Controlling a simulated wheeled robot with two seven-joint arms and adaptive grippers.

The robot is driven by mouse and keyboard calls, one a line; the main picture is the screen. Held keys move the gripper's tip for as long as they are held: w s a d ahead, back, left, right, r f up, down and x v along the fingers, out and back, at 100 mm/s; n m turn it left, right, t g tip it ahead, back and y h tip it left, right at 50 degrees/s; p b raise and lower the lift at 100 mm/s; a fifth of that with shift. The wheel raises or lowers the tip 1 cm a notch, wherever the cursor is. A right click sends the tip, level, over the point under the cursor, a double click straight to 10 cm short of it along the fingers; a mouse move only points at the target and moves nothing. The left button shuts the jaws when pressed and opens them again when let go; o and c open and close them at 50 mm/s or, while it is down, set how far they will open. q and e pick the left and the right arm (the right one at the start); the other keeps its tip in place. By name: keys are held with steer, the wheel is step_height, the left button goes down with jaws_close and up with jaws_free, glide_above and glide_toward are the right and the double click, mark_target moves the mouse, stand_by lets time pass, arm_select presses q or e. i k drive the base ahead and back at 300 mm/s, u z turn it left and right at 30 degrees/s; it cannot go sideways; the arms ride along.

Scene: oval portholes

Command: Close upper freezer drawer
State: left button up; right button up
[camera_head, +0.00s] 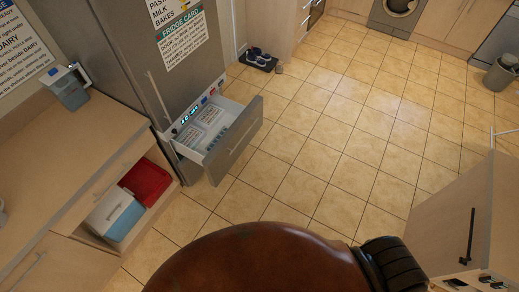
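The freezer drawer (238,143) stands pulled out from the lower part of the tall grey fridge (140,50). Its front is a grey panel with a handle, facing right into the room. Its white inside is exposed and holds several pale packages (205,118). Neither of my grippers is in view, so nothing is seen touching the drawer.
Tiled floor (330,130) right of the drawer is clear. Shoes on a mat (259,62) lie beyond; a cabinet (450,220) stands right.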

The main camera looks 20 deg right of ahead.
mark_target(247, 121)
steer(key=z, duration=0.2)
steer(key=k, duration=0.5)
steer(key=u, duration=0.55)
steer(key=i, duration=1.45)
steer(key=z, duration=0.7)
